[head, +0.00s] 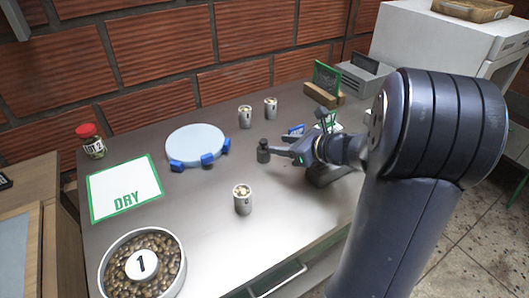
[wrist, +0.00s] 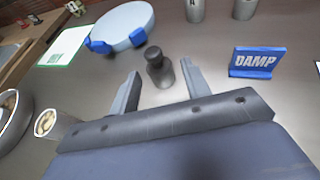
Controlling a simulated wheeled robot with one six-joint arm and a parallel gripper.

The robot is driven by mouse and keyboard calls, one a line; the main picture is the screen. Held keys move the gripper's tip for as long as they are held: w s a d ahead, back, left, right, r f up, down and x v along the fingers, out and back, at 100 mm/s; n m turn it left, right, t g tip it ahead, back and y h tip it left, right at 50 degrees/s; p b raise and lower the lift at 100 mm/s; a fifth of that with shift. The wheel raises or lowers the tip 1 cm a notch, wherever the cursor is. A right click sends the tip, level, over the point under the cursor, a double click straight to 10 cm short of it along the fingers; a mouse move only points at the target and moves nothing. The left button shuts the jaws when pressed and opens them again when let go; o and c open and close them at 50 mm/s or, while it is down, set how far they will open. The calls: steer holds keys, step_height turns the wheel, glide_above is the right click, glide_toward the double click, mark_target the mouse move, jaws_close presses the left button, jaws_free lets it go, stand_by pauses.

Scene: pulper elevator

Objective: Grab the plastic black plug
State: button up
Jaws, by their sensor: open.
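The black plug (wrist: 157,68) stands upright on the grey table, with a narrow knob on top and a wider base. In the head view the plug (head: 263,151) is just left of my gripper's tips. My gripper (wrist: 160,82) is open and empty. In the wrist view its two fingers lie either side of the plug's near side, with the plug centred just beyond or between the tips. I cannot tell whether a finger touches it. In the head view my gripper (head: 277,153) reaches in low from the right.
A round pale board with blue feet (head: 196,143) stands left of the plug. Small cups stand behind (head: 245,117) and in front (head: 242,199). A blue DAMP sign (wrist: 257,62) is to the right.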

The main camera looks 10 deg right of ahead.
mark_target(264, 150)
steer(key=shift+s+a+x, duration=0.15)
steer(key=shift+x, duration=1.2)
steer(key=shift+s+a+x, duration=0.15)
steer(key=shift+x, duration=1.2)
steer(key=shift+f, duration=0.15)
steer(key=shift+c, duration=0.3)
jaws_close()
